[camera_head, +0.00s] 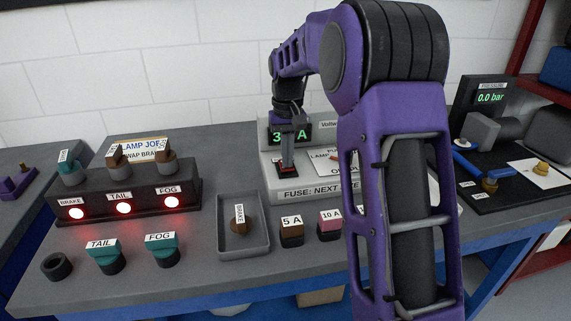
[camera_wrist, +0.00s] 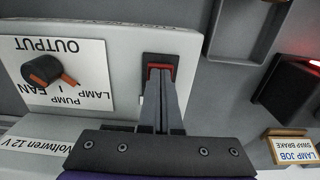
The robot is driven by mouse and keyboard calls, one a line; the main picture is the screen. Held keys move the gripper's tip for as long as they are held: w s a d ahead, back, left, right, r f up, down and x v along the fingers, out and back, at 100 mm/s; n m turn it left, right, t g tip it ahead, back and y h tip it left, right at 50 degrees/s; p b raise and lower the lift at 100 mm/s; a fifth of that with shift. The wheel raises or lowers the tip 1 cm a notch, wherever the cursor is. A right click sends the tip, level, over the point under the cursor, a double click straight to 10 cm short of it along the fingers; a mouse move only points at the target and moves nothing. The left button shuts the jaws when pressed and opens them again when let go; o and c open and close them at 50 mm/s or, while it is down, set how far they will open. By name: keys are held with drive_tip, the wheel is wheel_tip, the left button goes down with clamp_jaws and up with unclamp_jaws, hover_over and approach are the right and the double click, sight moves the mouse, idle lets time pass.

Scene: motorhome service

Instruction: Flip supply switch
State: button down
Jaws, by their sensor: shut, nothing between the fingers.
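The supply switch is a small red rocker (camera_wrist: 152,70) in a dark frame on the grey power supply unit. In the head view its red edge (camera_head: 287,173) shows just below my fingers. My gripper (camera_wrist: 163,76) is shut and empty, pointing down at the switch, with its fingertips over the rocker and hiding much of it. I cannot tell whether the tips touch it. The power supply (camera_head: 348,192) has a green display, partly hidden by my gripper, and a front label "FUSE". An output knob (camera_wrist: 42,71) with an orange pointer sits beside the switch in the wrist view.
A lamp box (camera_head: 97,197) with three lit red lamps stands at left. In front are teal TAIL (camera_head: 105,256) and FOG (camera_head: 162,248) plugs, a grey tray (camera_head: 259,247) holding a BRAKE part, and fuse blocks (camera_head: 291,231). A pressure gauge (camera_head: 491,98) reads 0.0 bar.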

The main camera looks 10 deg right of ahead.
drive_tip(key=shift+f, duration=0.15)
wheel_tip(320, 180, up, 7)
drive_tip(key=p, duration=0.6)
idle(0.3)
